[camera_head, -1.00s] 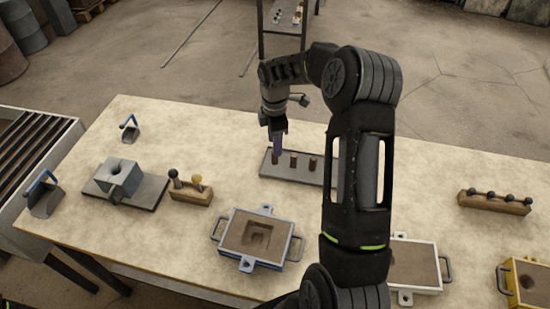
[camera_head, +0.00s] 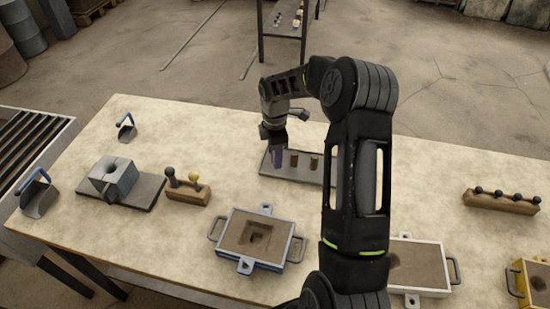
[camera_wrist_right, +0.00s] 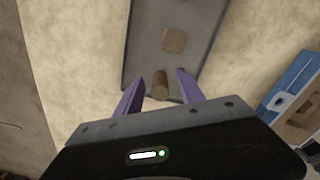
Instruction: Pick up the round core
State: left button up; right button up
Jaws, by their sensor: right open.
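The cores stand on a grey tray (camera_head: 275,172) near the back middle of the table. In the head view, two brown cores (camera_head: 294,160) (camera_head: 314,162) stand clear, and my right gripper (camera_head: 278,158) covers the tray's left end. In the right wrist view, a round brown core (camera_wrist_right: 160,84) stands upright between the two purple fingers of my open right gripper (camera_wrist_right: 161,76). Gaps show on both sides of it. A squarish brown core (camera_wrist_right: 174,41) stands farther along the tray (camera_wrist_right: 145,30). My left gripper is not in view.
A blue-edged sand mould (camera_head: 288,246) lies in front of the tray, and a pale sand mould (camera_head: 420,265) stands to the right. A wooden block with two knobs (camera_head: 188,194) and a grey block on a plate (camera_head: 115,180) lie left. My right arm hides the tray's right end.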

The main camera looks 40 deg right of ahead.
jog(key=shift+c, duration=0.5)
grip_shut()
dwell(0.4)
